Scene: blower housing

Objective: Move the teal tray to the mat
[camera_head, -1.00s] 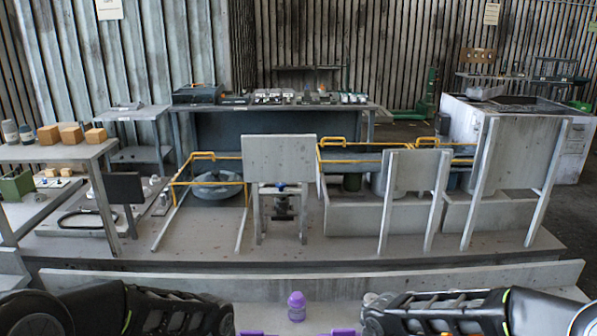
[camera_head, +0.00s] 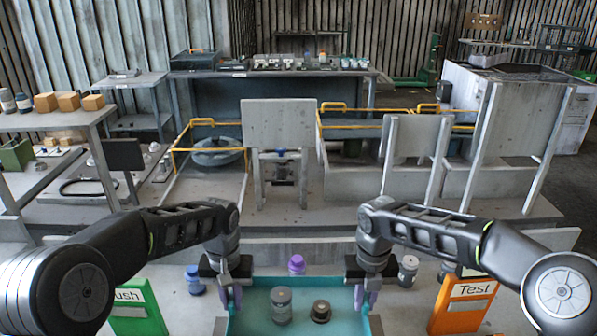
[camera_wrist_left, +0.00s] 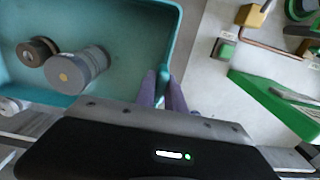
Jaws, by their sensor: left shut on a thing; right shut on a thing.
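The teal tray (camera_head: 340,299) is at the bottom centre of the head view, its near part cut off by the frame. It holds a grey cylinder (camera_head: 281,305) and a dark round part (camera_head: 320,311). My left gripper (camera_head: 231,298) is shut on the tray's left wall, and my right gripper (camera_head: 367,297) is shut on its right wall. In the left wrist view the purple fingers (camera_wrist_left: 168,92) pinch the wall of the tray (camera_wrist_left: 120,70). I cannot tell whether the tray is off the table. No mat can be made out.
A purple-capped bottle (camera_head: 297,264) stands just behind the tray. A blue jar (camera_head: 194,280) and a grey jar (camera_head: 408,268) stand left and right. A green sign (camera_head: 140,315) and an orange "Test" sign (camera_head: 463,299) flank the tray. A low ledge (camera_head: 300,250) runs behind.

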